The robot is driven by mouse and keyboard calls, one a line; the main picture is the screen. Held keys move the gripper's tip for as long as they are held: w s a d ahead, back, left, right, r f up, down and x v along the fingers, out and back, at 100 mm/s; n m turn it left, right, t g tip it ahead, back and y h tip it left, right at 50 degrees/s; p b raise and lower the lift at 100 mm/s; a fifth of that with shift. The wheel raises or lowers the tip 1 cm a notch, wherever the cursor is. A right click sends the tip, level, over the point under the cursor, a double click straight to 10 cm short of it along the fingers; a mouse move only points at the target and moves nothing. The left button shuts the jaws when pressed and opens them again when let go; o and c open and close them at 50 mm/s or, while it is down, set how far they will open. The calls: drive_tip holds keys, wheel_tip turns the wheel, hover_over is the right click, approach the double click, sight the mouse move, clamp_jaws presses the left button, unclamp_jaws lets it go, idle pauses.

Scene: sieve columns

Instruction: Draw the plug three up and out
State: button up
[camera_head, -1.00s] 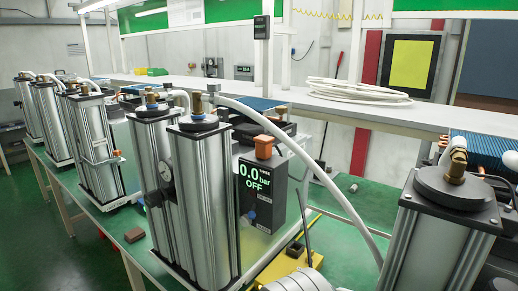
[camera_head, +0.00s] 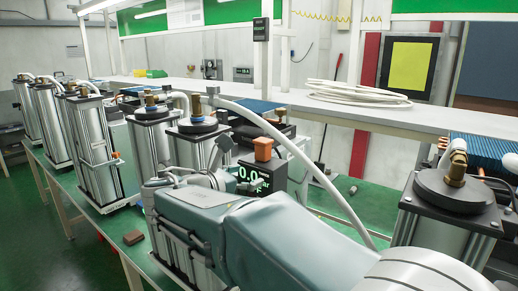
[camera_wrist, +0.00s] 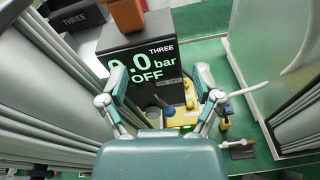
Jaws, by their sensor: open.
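A dark box (camera_wrist: 150,65) marked THREE shows "0.0 bar OFF" in the wrist view. An orange-brown block (camera_wrist: 126,14) sits on its top, and it also shows in the head view (camera_head: 263,149). I cannot tell for certain which part is plug three. My gripper (camera_wrist: 162,84) is open and empty, its two fingers spread in front of the box's face. A blue-tipped dark part (camera_wrist: 164,107) and a yellow base (camera_wrist: 190,118) lie low between and beyond the fingers. My arm hides part of the box in the head view.
Tall metal columns (camera_head: 158,155) stand close on the left, and another column (camera_head: 440,215) stands on the right. A white hose (camera_head: 300,155) arches between them over the green bench (camera_head: 350,205). A coil of white tube (camera_head: 357,91) lies on the back shelf.

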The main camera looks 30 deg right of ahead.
sight(259, 150)
drive_tip(key=w+d, duration=0.2)
drive_tip(key=w+d+r+n+h, duration=0.1)
drive_tip(key=w+d, duration=0.2)
drive_tip(key=w+d+r+n+t, duration=0.1)
drive_tip(key=w+d, duration=0.1)
drive_tip(key=d, duration=0.1)
drive_tip(key=shift+w+d+r+h, duration=0.1)
drive_tip(key=shift+w+r+h, duration=0.05)
drive_tip(key=shift+w+h, duration=0.2)
